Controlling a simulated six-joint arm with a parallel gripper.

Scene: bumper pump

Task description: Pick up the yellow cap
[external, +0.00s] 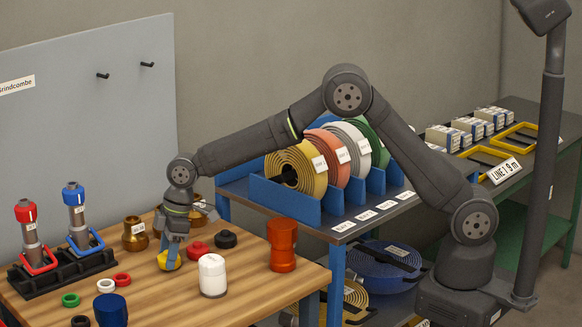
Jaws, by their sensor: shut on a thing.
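The yellow cap (164,261) is on the left part of the wooden table, and it looks tilted. My gripper (170,250) points down over the table and is shut on the yellow cap, with the fingers hiding part of it. Whether the cap touches the tabletop is hard to tell at this size.
A red cap (197,249) and a black cap (225,239) lie close to the right of my gripper. A white canister (212,275) and an orange-red fitting (282,246) stand nearby. Brass fittings (134,234) stand behind. Small rings (71,300) lie at front left.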

